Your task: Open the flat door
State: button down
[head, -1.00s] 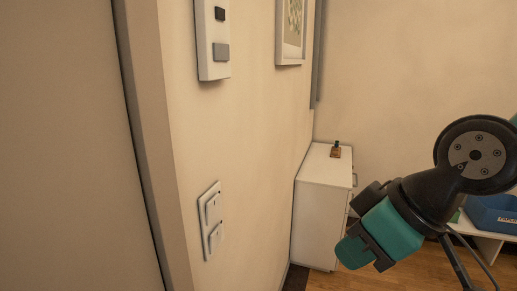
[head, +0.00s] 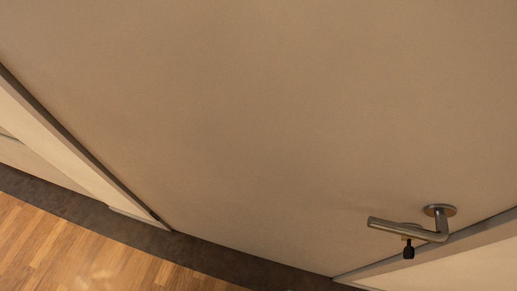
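The flat door (head: 260,120) is a plain beige panel that fills most of the head view. It looks shut in its frame. A metal lever handle (head: 405,229) sits at the lower right of the door, with a round mount and a dark key-like piece (head: 408,251) hanging just below it. My gripper is not in the head view now, so I cannot see whether it is open or shut.
A door frame strip (head: 90,155) runs down the left, and another frame edge (head: 440,252) runs at the lower right. A dark floor strip (head: 200,250) lies along the door's foot. The wooden floor (head: 70,250) at the lower left is clear.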

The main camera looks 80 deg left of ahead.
aim_at(274, 130)
jog(key=u, duration=2.1)
jog(key=k, duration=0.7)
jog(key=z, duration=0.6)
